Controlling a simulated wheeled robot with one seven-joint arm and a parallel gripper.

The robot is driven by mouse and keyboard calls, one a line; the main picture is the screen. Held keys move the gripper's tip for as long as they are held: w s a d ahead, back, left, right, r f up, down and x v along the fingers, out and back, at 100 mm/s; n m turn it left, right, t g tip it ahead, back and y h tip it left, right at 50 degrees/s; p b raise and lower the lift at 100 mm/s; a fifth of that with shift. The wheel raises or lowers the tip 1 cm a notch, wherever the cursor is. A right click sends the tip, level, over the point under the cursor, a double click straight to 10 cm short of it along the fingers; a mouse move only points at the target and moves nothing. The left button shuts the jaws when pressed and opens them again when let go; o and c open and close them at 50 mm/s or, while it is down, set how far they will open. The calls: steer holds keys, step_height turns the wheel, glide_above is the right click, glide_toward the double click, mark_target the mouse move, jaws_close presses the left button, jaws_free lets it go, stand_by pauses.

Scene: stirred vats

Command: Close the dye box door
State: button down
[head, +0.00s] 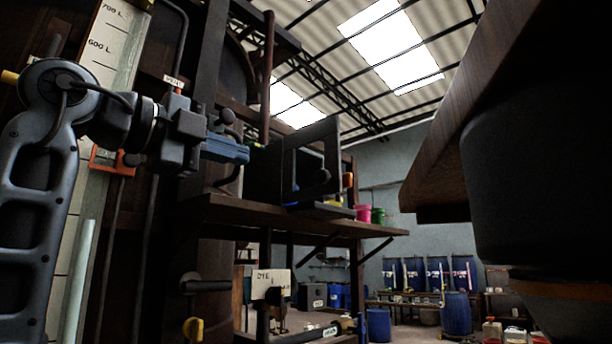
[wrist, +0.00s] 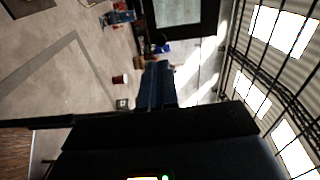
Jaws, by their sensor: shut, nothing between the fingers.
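The dye box (head: 264,176) is a dark box on a wooden shelf, in the middle of the head view. Its door (head: 331,139) is a dark frame around a window, with a dark curved handle (head: 318,184) low on it. The door appears to stand open; its exact angle is hard to tell. My gripper (head: 247,154) has blue fingers, shut and empty, just left of the box in the picture. I cannot tell whether it touches the box. In the wrist view, the shut fingers (wrist: 157,72) point toward a dark framed panel (wrist: 179,30), apparently the door.
The wooden shelf (head: 225,209) runs under the box, with pink and green buckets (head: 363,213) farther right. A sign reading DYE (head: 270,284) hangs below. A large dark overhanging structure (head: 540,170) fills the right side. Blue barrels (head: 457,312) stand far behind on the floor.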

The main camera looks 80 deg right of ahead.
mark_target(318, 176)
steer(key=shift+m+y, duration=0.3)
steer(key=shift+m, duration=0.1)
steer(key=p+x, duration=0.1)
steer(key=x, duration=0.3)
steer(key=p+x, duration=0.1)
steer(key=x, duration=0.4)
steer(key=s+p+x, duration=0.1)
steer(key=x, duration=0.4)
steer(key=shift+a+r, duration=0.2)
steer(key=shift+r, duration=0.2)
steer(key=shift+s+d, duration=0.1)
